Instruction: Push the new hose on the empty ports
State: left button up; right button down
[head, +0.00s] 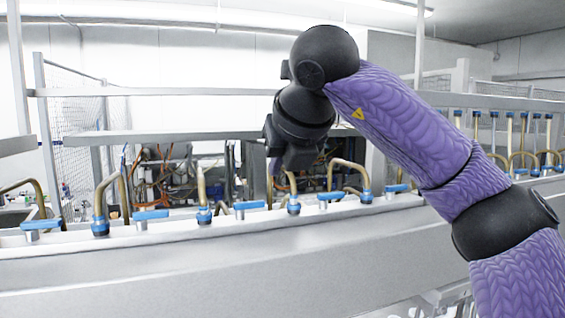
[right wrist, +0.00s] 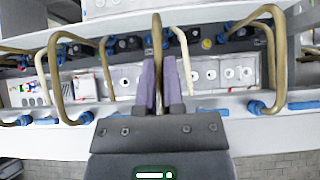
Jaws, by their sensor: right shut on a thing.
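My right gripper (right wrist: 158,88) is shut on a tan hose (right wrist: 157,35), which stands upright between its purple fingers in the right wrist view. The lower part of this hose is hidden by the fingers and the gripper body. In the head view the right gripper (head: 277,166) hangs down over the white rail (head: 150,256), its fingers mostly hidden by the wrist. Just right of them a short hose (head: 291,181) rises from a blue-collared port (head: 293,205). Whether it is the held hose I cannot tell. Another blue-collared port (head: 204,216) with a hose stands left of it. My left gripper is out of view.
Blue valve handles (head: 150,214) line the rail between the ports. Arched tan hoses stand on both sides of the gripper, one at left (head: 108,185) and one at right (head: 348,163). A horizontal bar (head: 160,137) runs behind. The rail's front face is clear.

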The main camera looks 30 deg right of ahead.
jog(key=shift+f, duration=0.15)
jog(key=shift+c, duration=1.7)
grip_release()
notch_tip(320, 180, up, 5)
jog(key=p, duration=0.4)
